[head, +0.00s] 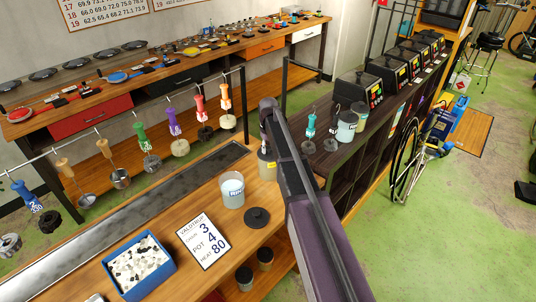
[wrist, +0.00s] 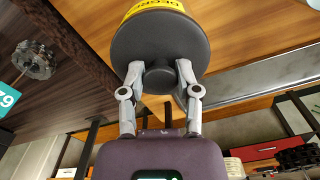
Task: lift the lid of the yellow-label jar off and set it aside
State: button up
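The yellow-label jar (head: 266,170) stands on the wooden bench, partly hidden behind my arm in the head view. Its yellow label also shows in the wrist view (wrist: 152,8), just beyond the lid. The lid (wrist: 160,40) is a dark round disc with a central knob (wrist: 160,77). My gripper (wrist: 160,70) has one fingertip at each side of the knob, and both appear to touch it. The lid covers the jar's top in the wrist view; whether a gap lies between them I cannot tell.
An open white pot (head: 232,192) with a blue label stands left of my arm, with a loose dark lid (head: 257,217) beside it. A blue tray (head: 140,270) and a printed card (head: 203,243) lie nearer. Tools hang from a rail (head: 120,112) behind. Some bare bench shows around the loose lid.

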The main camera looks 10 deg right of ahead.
aim_at(269, 147)
grip_shut()
jog(key=shift+r, duration=0.15)
notch_tip(269, 147, up, 3)
jog(key=p, duration=0.3)
jog(key=shift+r+p, duration=0.2)
jog(key=shift+p, duration=0.1)
jog(key=s+a+r+p, duration=0.1)
jog(key=s+a, duration=0.7)
jog(key=s, duration=0.6)
jog(key=shift+r, duration=0.2)
